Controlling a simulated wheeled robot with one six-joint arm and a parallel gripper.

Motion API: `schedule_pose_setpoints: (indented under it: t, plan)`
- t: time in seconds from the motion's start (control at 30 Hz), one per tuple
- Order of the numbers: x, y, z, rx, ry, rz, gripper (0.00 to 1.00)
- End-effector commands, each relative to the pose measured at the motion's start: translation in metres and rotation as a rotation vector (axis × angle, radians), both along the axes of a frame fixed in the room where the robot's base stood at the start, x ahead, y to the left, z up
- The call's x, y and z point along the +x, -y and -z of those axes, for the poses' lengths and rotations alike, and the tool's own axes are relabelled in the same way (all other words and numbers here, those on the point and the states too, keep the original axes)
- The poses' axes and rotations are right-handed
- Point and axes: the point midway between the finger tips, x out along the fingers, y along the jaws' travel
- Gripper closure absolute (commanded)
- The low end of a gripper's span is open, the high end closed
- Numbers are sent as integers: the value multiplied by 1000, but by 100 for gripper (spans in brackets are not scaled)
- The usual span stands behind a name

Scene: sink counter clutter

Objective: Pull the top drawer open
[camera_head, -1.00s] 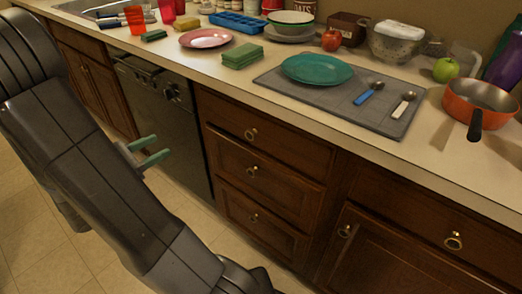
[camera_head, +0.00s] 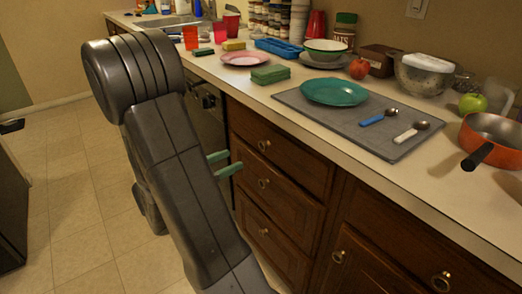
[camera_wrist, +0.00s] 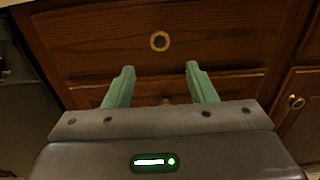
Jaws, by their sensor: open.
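The top drawer (camera_head: 290,158) is dark brown wood in the stack under the counter and looks closed. Its round brass ring pull (camera_head: 263,145) is at the middle of its front. In the wrist view a drawer front, seemingly the top one (camera_wrist: 220,40), faces me with its ring pull (camera_wrist: 160,41) centred above my fingertips. My gripper (camera_head: 236,161) has green fingers, open and empty, in front of the left side of the drawer stack. In the wrist view my gripper (camera_wrist: 160,70) points at the drawers, its fingers either side of a lower pull, which is mostly hidden.
Two lower drawers sit below, and a cabinet door (camera_head: 365,265) is to the right. A black dishwasher (camera_head: 208,105) is left of the drawers. The counter above holds a grey mat (camera_head: 410,145), dishes and a pan (camera_head: 490,140). The tiled floor (camera_head: 75,200) at left is clear.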

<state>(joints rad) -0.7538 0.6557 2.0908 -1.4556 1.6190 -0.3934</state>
Motion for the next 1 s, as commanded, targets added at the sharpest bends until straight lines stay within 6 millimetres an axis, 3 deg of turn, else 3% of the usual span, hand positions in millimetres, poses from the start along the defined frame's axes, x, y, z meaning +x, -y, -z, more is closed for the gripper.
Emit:
schedule_pose_setpoints:
  t: [0.6,1.0]
  plan:
    - [50,70,1,1,2,5,49]
    - [63,87,0,1,1,0,49]
